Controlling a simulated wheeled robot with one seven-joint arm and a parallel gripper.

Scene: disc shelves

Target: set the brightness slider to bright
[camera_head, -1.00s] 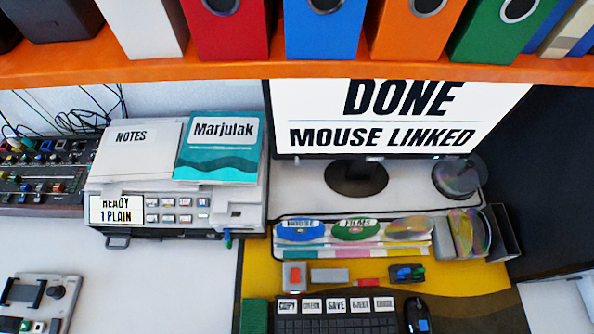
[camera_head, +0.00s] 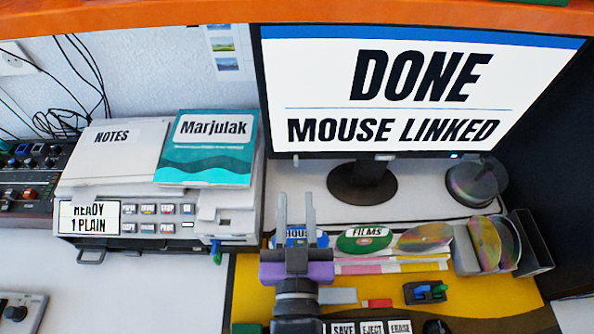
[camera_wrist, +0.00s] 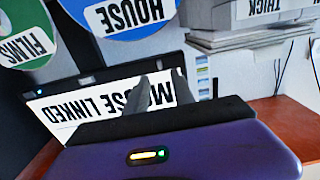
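No part labelled as a brightness slider can be made out. The monitor (camera_head: 340,90) stands at the back and reads "DONE MOUSE LINKED". Its lower edge carries a small light blue spot (camera_head: 455,156), too small to identify. A small dark box (camera_head: 410,296) with blue and green tabs lies on the yellow mat, right of my gripper. My gripper (camera_head: 297,215) points up and is in front of the discs, below and left of the monitor. Its two fingers are apart with nothing between them. In the wrist view the fingers (camera_wrist: 165,90) overlap the upside-down screen.
A teal Marjulak book (camera_head: 205,165) and a notes pad lie on the grey machine (camera_head: 140,235) at left. Discs (camera_head: 365,238) and a disc rack (camera_head: 535,245) stand below the monitor. Cables hang at far left.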

